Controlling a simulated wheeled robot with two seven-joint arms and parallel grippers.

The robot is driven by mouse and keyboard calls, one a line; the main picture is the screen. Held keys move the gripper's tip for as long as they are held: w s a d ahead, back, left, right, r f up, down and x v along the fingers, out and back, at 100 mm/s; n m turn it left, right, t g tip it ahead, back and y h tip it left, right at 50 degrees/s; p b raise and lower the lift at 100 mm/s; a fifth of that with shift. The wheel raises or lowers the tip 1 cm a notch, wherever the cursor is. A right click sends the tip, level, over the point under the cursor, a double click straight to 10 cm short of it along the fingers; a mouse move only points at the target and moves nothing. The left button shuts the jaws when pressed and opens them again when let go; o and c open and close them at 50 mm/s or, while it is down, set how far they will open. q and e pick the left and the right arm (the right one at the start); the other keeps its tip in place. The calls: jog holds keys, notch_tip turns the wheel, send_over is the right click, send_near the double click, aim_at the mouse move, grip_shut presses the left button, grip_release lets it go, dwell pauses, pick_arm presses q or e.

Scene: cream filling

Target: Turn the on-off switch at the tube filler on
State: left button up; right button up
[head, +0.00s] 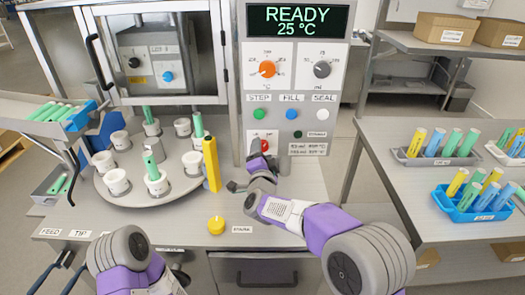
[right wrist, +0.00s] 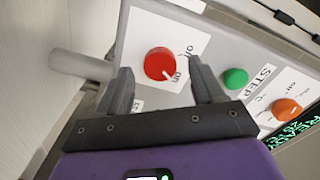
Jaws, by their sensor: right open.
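The tube filler (head: 240,90) stands at the back centre, and its display (head: 297,20) reads READY 25 °C. Its on-off switch is a round red knob (right wrist: 158,63) on a white label plate in the right wrist view. In the head view only a little of the red switch (head: 265,146) shows behind my right gripper (head: 262,158). My right gripper (right wrist: 163,75) is open, with one finger on each side of the knob in the picture. I cannot tell whether the fingers touch it. The small label letters are hard to read. My left arm shows at the lower left; its gripper is out of view.
Green STEP (head: 259,114), blue FILL (head: 292,114) and white SEAL (head: 322,115) buttons sit above the switch. A turntable (head: 128,196) with white holders and a yellow post (head: 211,163) stand to the left. Tube racks (head: 435,158) occupy the right table.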

jog(key=s, duration=0.6)
jog(key=shift+r+p, duration=0.15)
jog(key=shift+p, duration=0.2)
